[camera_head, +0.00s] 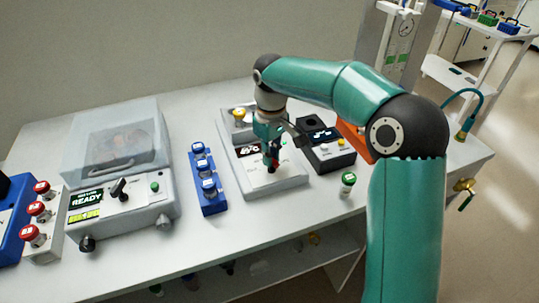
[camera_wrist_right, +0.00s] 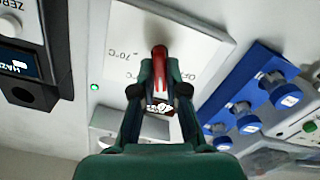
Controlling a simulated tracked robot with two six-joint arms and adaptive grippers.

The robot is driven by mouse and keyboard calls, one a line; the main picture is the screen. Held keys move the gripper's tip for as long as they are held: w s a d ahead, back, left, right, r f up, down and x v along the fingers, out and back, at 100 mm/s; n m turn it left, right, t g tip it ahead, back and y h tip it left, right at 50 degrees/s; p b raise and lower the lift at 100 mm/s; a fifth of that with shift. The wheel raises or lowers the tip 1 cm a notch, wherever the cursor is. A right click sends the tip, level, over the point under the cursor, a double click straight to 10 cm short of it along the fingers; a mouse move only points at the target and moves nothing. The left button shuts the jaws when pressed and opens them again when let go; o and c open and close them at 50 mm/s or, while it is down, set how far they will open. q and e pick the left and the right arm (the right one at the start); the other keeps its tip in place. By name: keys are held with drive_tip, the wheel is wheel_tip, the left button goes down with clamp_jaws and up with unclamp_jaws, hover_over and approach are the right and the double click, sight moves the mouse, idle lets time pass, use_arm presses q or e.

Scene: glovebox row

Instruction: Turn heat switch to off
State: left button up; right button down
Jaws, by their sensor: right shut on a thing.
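The heat switch (camera_wrist_right: 160,62) is a red lever-like knob on the white panel (camera_wrist_right: 205,45) of a grey device; its marks include 70 °C and a partly hidden OFF. In the wrist view it points up and lies between my fingertips. My right gripper (camera_head: 271,165) is over the device (camera_head: 290,181) in the head view, pointing down. It also shows in the wrist view (camera_wrist_right: 160,88), shut on the heat switch. The gripper hides much of the knob in the head view. A dark display shows partly behind the fingers. My left gripper is not in view.
A green-capped vial (camera_head: 347,184) stands in front of that box. A lidded machine (camera_head: 165,190) is further left.

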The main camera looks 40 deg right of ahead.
drive_tip(key=c, duration=1.2)
unclamp_jaws()
drive_tip(key=shift+r, duration=0.1)
wheel_tip(320, 180, up, 12)
